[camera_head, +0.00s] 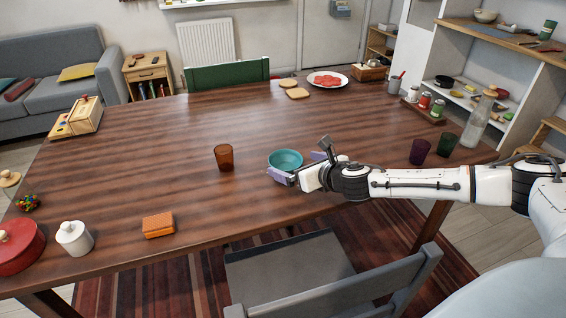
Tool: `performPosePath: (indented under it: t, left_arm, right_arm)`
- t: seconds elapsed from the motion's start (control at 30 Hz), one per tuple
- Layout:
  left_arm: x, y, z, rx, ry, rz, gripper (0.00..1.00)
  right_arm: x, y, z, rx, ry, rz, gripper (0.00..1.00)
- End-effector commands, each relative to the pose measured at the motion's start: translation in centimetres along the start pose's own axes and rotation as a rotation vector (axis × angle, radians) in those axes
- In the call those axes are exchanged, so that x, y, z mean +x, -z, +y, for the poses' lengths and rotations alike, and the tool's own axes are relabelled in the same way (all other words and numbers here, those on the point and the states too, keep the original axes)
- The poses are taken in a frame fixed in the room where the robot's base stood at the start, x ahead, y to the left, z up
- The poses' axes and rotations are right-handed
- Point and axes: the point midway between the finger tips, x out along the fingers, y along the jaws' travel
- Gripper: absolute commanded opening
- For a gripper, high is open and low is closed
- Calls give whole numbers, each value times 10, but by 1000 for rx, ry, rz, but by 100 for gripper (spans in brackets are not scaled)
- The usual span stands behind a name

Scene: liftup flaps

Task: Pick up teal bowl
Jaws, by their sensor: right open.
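The teal bowl (285,158) stands upright on the brown wooden table (150,165), a little right of the table's middle. My right gripper (298,163) is at the bowl's near right side with its jaws open. One lilac fingertip lies at the bowl's near edge and the other shows to the right of the bowl. I cannot tell whether either finger touches the bowl. Part of the bowl's lower near side is hidden by the gripper. My left gripper is not in view.
An amber cup (224,157) stands left of the bowl. A purple cup (419,151) and a dark green cup (446,144) stand behind my right arm. An orange sponge-like block (158,225) lies near the front edge. A grey chair (320,280) stands at the front. The table's middle left is clear.

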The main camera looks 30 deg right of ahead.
Motion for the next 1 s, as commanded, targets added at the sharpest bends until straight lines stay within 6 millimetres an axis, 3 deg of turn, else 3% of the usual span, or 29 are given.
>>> performPosePath:
  t: [0.6, 0.9, 1.0]
  left_arm:
    - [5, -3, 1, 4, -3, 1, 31]
    - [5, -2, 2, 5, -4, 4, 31]
    - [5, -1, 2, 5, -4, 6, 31]
  right_arm:
    - [65, -3, -1, -1, 0, 0, 100]
    - [68, -4, -2, -1, 0, 0, 100]
    - [68, -4, -2, -1, 0, 0, 85]
